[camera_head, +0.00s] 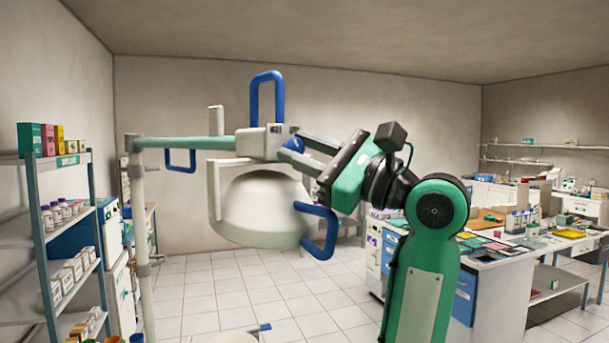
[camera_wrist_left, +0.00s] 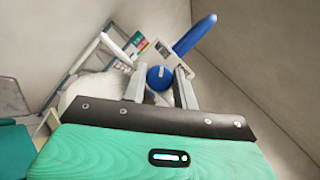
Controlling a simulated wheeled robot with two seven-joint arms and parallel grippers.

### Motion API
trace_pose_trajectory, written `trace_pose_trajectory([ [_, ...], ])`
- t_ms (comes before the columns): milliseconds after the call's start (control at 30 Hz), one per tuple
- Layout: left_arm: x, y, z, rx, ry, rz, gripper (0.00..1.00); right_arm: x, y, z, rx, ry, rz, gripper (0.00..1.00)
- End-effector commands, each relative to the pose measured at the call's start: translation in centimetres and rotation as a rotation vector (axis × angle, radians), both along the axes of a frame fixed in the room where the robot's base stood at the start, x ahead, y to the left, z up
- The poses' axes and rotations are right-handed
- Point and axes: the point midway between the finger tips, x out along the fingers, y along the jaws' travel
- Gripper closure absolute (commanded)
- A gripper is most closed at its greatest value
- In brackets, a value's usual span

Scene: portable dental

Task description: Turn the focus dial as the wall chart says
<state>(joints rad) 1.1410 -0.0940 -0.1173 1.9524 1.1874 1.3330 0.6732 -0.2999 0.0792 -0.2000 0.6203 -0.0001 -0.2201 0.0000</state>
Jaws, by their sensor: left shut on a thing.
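The focus dial (camera_wrist_left: 160,77) is a round blue knob with a pale mark, on the white housing (camera_head: 258,142) of the lamp. My left gripper (camera_head: 291,147) is shut on the dial, with one finger on each side of it, as the left wrist view (camera_wrist_left: 161,84) also shows. In the head view the fingers partly hide the dial (camera_head: 293,145). The white domed lamp head (camera_head: 262,208) hangs below the housing. I cannot make out a wall chart in either view. My right gripper is not in view.
A blue loop handle (camera_head: 267,95) rises above the housing, and another (camera_head: 320,232) sits at the lamp's lower right. A green lamp arm (camera_head: 185,143) runs to a pale post (camera_head: 140,230). Shelves (camera_head: 52,160) stand at left and a workbench (camera_head: 500,255) at right. Tiled floor (camera_head: 215,290) is open below.

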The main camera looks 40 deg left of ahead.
Motion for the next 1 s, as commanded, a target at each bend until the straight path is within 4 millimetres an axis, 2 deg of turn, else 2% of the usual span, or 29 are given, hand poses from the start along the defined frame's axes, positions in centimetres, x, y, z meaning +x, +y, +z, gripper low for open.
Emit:
trace_pose_trajectory([
  [33, 0.0, -0.03, -0.28, 0.001, -0.02, -0.001, 0.94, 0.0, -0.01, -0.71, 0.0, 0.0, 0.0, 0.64],
  [200, 0.02, -0.02, -0.11, 0.001, -0.073, 0.0, 0.94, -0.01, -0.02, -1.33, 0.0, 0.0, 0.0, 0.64],
  [733, 0.03, -0.02, 0.06, 0.001, -0.098, -0.001, 0.94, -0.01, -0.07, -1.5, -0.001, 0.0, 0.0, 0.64],
  [767, 0.03, -0.02, 0.06, 0.001, -0.098, -0.001, 0.69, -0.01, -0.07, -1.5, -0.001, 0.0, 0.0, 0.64],
  [833, 0.03, -0.02, 0.06, 0.001, -0.098, -0.001, 0.56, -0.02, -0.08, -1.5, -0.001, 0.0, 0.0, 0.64],
  [867, 0.02, -0.02, 0.06, 0.001, -0.098, -0.001, 0.51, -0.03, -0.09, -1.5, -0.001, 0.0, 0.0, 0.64],
  [1000, 0.02, -0.01, 0.05, 0.001, -0.097, 0.0, 0.51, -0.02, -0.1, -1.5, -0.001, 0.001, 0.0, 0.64],
])
